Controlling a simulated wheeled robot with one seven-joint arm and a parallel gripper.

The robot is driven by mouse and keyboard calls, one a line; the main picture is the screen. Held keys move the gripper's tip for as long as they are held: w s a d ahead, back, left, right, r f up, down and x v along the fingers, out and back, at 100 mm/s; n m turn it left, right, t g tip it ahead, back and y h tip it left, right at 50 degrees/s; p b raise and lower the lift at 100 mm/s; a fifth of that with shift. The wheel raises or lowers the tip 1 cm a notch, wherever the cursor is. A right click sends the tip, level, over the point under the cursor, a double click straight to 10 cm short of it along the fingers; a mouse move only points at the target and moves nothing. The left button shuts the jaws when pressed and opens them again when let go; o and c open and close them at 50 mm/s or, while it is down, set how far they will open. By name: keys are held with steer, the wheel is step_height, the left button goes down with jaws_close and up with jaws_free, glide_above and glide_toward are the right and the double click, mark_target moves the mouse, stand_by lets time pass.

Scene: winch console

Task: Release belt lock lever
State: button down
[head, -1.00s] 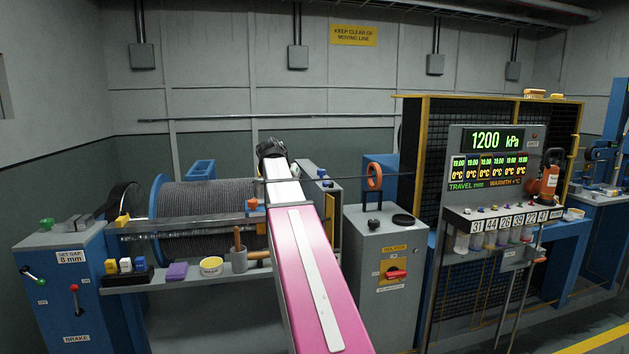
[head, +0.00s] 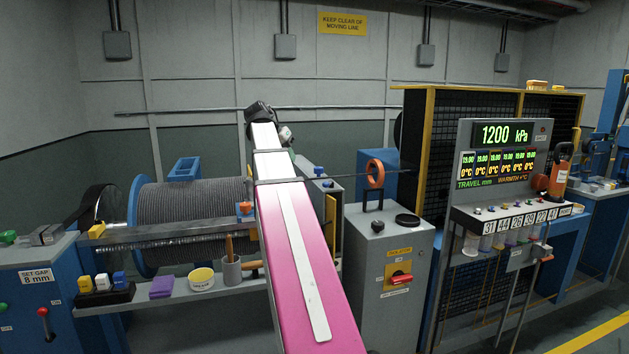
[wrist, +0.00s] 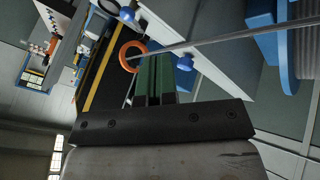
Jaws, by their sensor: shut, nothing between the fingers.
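I cannot pick out a lever marked as the belt lock. A red-knobbed lever (head: 44,314) stands on the front of the blue cabinet at the left edge of the head view. A red rotary handle (head: 401,278) sits on a yellow plate on the grey cabinet. My pink and white arm reaches forward in the middle of the head view, its wrist raised near the back wall and its fingertips hidden there. In the wrist view my gripper (wrist: 156,62) shows two green fingers together, shut and empty. No lever touches them.
A cable drum (head: 195,215) lies left of my arm. A taut line runs to an orange ring (head: 375,174) above the grey cabinet (head: 365,265). A shelf (head: 200,286) holds a tub and blocks. A gauge panel (head: 500,170) reading 1200 kPa stands at right.

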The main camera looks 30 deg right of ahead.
mark_target(328, 184)
steer(key=s+d+f, duration=0.1)
steer(key=d+f, duration=0.1)
steer(key=f, duration=0.1)
steer(key=s+d+f, duration=0.1)
steer(key=d+f, duration=0.1)
steer(key=d, duration=0.1)
steer(key=s+d+f, duration=0.1)
steer(key=d+f, duration=0.2)
steer(key=shift+s+d+f, duration=0.2)
steer(key=shift+d+f, duration=0.05)
steer(key=shift+f, duration=0.1)
steer(key=shift+s, duration=0.15)
